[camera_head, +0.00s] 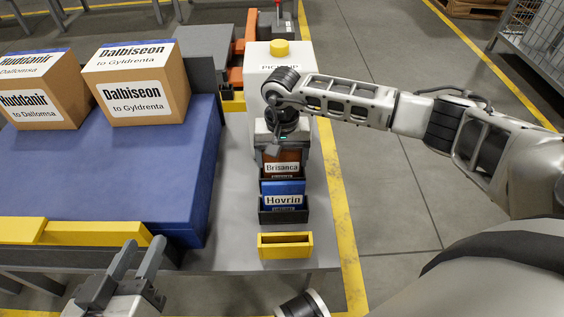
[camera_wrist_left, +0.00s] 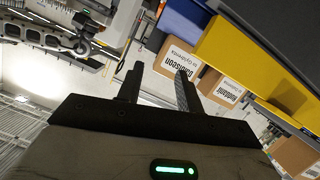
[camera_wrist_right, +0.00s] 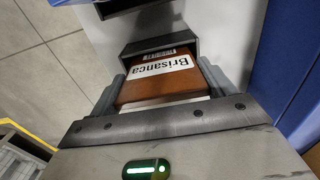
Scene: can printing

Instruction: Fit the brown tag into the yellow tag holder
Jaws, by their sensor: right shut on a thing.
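The brown tag (camera_head: 282,157) carries a white "Brisanca" label and stands in a dark holder behind the blue tag. My right gripper (camera_head: 281,146) is over it from behind. In the right wrist view the brown tag (camera_wrist_right: 158,85) is between the fingers of my right gripper (camera_wrist_right: 163,82), which is shut on it, with its far end still at the dark holder (camera_wrist_right: 158,46). The yellow tag holder (camera_head: 285,246) stands empty at the front of the grey table. My left gripper (camera_head: 138,265) is open and empty at lower left; its fingers also show apart in the left wrist view (camera_wrist_left: 156,82).
A blue tag labelled "Hovrin" (camera_head: 283,188) stands in a dark holder (camera_head: 284,216) between the brown tag and the yellow holder. A white box with a yellow button (camera_head: 279,48) is behind. Labelled cartons (camera_head: 137,82) sit on the blue conveyor (camera_head: 120,180) at left.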

